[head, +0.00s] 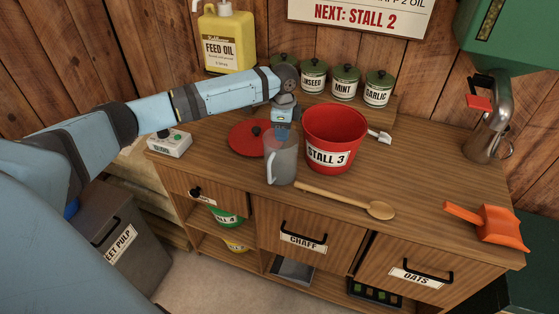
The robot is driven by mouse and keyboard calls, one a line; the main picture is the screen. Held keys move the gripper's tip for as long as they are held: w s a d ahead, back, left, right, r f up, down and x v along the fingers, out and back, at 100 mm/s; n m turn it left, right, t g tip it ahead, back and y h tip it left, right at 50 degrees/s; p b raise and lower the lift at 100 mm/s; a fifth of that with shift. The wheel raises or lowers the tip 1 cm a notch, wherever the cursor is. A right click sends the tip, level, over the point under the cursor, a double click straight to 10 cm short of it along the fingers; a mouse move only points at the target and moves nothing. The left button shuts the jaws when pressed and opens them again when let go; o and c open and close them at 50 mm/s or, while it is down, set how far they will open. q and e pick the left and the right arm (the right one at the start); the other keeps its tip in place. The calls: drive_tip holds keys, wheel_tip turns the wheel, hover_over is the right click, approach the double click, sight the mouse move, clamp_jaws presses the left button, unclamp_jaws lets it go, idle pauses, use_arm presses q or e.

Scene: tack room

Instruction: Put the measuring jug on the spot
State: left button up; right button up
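A grey, see-through measuring jug (283,163) stands upright at the front edge of the wooden counter, just left of the red STALL 3 bucket (336,128). Its handle faces front left. My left gripper (282,132) reaches in from the left and points down at the jug's rim. Its blue fingertips overlap the far part of the rim. Whether they are closed on the jug wall is not clear. No marked spot can be made out on the counter. My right gripper is out of view.
A red lid (248,138) lies behind the jug, and a wooden spoon (350,202) lies in front of the bucket. An orange scoop (488,222) is at the right. A metal jug (488,138) stands under the green dispenser (512,35). Several labelled canisters line the back. Counter right of the bucket is mostly clear.

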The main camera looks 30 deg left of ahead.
use_arm(q)
wheel_tip(320, 180, down, 2)
drive_tip(key=shift+f, duration=0.25)
clamp_jaws()
wheel_tip(320, 180, up, 20)
drive_tip(key=s+d+f+n+p, duration=0.2)
drive_tip(key=s+d+n+p, duration=0.3)
drive_tip(key=s+d+n, duration=0.1)
drive_tip(key=s+d+f+n+p, duration=0.3)
drive_tip(key=s+d+n+p, duration=0.2)
drive_tip(key=s+d, duration=0.3)
drive_tip(key=shift+s+d+n, duration=0.2)
drive_tip(key=shift+s+n, duration=0.7)
drive_tip(key=shift+s, duration=0.25)
drive_tip(key=shift+a+f, duration=0.1)
